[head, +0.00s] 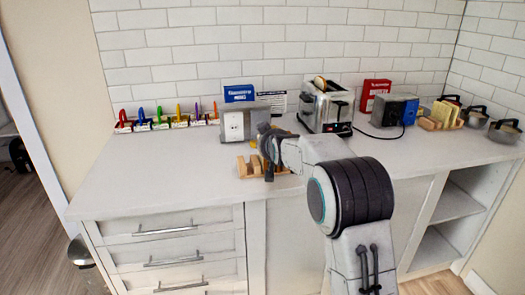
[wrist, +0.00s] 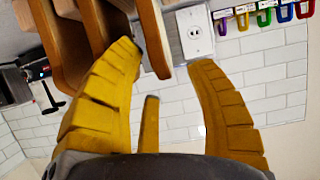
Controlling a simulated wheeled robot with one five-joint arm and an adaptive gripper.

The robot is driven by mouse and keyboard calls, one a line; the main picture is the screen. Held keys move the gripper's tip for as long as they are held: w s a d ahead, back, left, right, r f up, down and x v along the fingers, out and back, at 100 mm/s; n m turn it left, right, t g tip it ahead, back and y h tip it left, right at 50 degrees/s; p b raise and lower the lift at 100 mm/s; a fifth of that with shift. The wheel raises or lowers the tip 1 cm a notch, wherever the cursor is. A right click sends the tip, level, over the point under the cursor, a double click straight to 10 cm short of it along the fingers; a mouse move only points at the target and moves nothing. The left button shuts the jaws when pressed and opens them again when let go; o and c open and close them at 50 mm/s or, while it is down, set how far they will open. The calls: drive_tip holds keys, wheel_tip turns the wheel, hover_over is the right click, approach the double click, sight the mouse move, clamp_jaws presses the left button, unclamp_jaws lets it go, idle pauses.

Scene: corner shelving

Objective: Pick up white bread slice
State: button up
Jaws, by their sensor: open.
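My gripper (head: 264,146) is at the front of the counter, just above a small wooden rack (head: 246,168). In the wrist view my gripper (wrist: 164,56) has its two yellow fingers spread apart, with the rack's wooden slats (wrist: 95,25) close by the left finger. One slat end reaches between the fingertips. A narrow yellow-brown strip (wrist: 149,125) shows between the fingers; I cannot tell whether it is bread. A bread slice (head: 320,82) sticks up from the toaster (head: 326,106). Pale slices (head: 443,112) stand in another wooden rack at the right. I cannot tell which slice is the white one.
A grey box with an outlet (head: 238,124) stands behind my gripper. Colored hooked items (head: 165,118) line the wall at left. A blue-fronted box (head: 394,108) and dark-lidded pots (head: 476,117) are at right. The left counter top (head: 150,175) is clear.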

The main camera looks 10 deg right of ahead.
drive_tip(key=shift+p+x, duration=0.45)
drive_tip(key=shift+x, duration=0.9)
clamp_jaws()
